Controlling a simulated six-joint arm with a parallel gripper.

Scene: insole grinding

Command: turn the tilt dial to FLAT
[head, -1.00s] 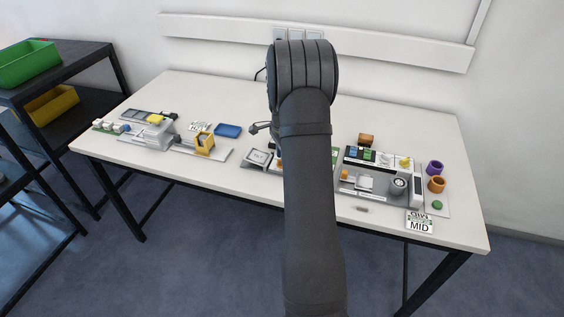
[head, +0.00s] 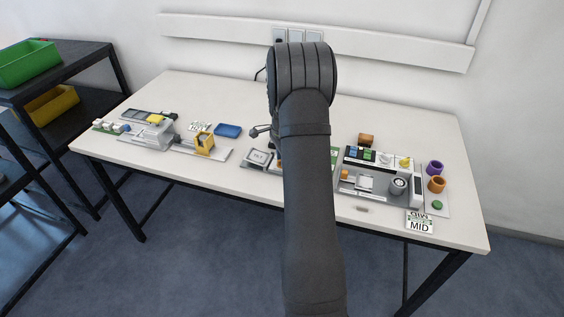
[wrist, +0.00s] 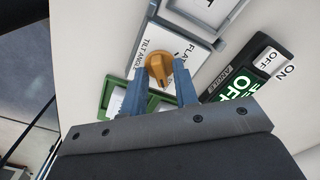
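The orange tilt dial (wrist: 158,68) sits on a white plate (wrist: 146,60) in the wrist view. The plate reads "TILT ANGLE" on its left and "FLAT" at its upper right; another label lower right is partly covered. The dial's ridge runs toward the lower right, between my fingers. My gripper (wrist: 158,88) is open, its two blue-grey fingers to either side of the dial's near part. A gap shows beside the fingers; contact is not visible. In the head view my arm hides the dial and the gripper.
A black ON/OFF panel (wrist: 246,82) with a lit green "OFF" lies close right of the gripper. A green-framed part (wrist: 112,95) is partly behind the left finger.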

